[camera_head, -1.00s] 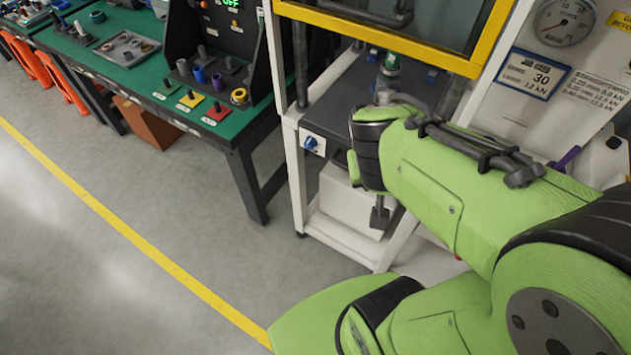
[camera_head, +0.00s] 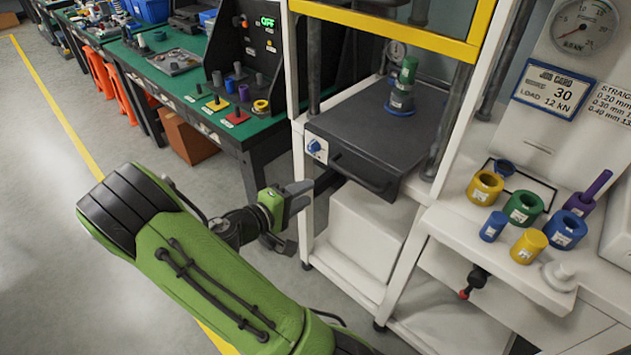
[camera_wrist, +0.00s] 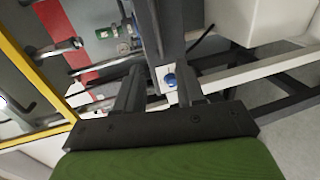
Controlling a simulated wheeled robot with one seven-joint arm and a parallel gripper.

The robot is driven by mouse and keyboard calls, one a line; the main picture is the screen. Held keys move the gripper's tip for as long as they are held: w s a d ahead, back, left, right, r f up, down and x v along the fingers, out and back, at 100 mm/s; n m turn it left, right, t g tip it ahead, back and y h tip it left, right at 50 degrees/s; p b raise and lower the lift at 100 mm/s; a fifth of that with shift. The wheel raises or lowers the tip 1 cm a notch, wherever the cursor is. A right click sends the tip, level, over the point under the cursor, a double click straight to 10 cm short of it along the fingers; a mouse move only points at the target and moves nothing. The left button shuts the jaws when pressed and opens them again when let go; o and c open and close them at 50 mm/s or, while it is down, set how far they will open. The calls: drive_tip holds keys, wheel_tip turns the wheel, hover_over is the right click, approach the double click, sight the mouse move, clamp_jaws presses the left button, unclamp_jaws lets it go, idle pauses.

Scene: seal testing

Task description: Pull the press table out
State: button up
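The press table (camera_head: 375,122) is a dark grey slab between the posts of the white press frame. A dark bar handle (camera_head: 358,175) is on its front face. A grey and green cylinder stack (camera_head: 402,88) stands on its rear part. My gripper (camera_head: 296,220) is in front of the press, left of the handle and apart from it. Its two fingers are spread with nothing between them. How far out the table sits is hard to tell.
A yellow-edged guard (camera_head: 390,30) hangs above the table. A white shelf (camera_head: 455,225) with several coloured rings and cylinders stands right. A green workbench (camera_head: 215,112) with parts and a control panel stands left. Open floor (camera_head: 60,220) lies at the left.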

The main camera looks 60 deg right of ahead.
sight(342, 172)
drive_tip(key=b+x, duration=0.1)
drive_tip(key=x, duration=1.5)
drive_tip(key=shift+w+r+b, duration=0.1)
drive_tip(key=shift+b, duration=0.3)
drive_tip(key=shift+a, duration=0.1)
clamp_jaws()
